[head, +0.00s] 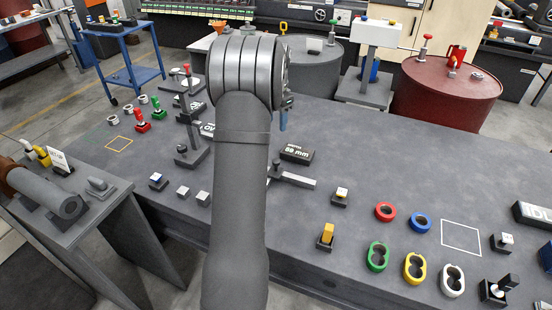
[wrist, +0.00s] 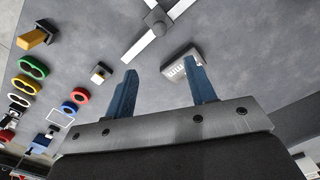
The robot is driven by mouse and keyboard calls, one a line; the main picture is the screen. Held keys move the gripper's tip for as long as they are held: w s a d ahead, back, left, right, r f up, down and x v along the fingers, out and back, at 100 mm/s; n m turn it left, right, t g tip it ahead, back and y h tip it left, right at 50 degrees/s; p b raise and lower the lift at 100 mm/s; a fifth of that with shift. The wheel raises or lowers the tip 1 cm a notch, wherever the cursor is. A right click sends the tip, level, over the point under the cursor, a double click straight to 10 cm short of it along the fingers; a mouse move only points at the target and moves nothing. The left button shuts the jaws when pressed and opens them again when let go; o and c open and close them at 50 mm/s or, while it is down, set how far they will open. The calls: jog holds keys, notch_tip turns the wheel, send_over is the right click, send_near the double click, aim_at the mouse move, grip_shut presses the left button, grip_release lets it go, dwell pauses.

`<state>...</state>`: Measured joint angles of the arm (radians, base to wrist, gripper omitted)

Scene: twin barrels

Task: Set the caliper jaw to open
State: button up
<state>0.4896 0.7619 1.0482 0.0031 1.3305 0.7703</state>
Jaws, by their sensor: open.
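The caliper (head: 298,181) is a light grey bar on the bench, just right of my arm in the head view. My arm hides its left part. In the wrist view the caliper bar (wrist: 140,46) runs diagonally at the top, with a dark square block across it. A black readout (head: 297,153) with white "mm" text lies behind the caliper. It also shows in the wrist view (wrist: 178,66), partly behind a finger. My gripper (wrist: 162,70) has two blue fingers spread apart, with nothing held between them. In the head view, only a blue finger shows beside my arm.
A yellow block switch (head: 326,236) and a small white-topped button (head: 341,197) stand to the right. Red (head: 385,212) and blue (head: 420,223) rings lie further right, near a white outlined square. Lever stands (head: 190,150) are left of my arm. The bench middle right is clear.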

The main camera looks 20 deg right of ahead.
notch_tip(320, 180, down, 17)
jog(key=shift+r, duration=0.1)
dwell(0.3)
grip_shut()
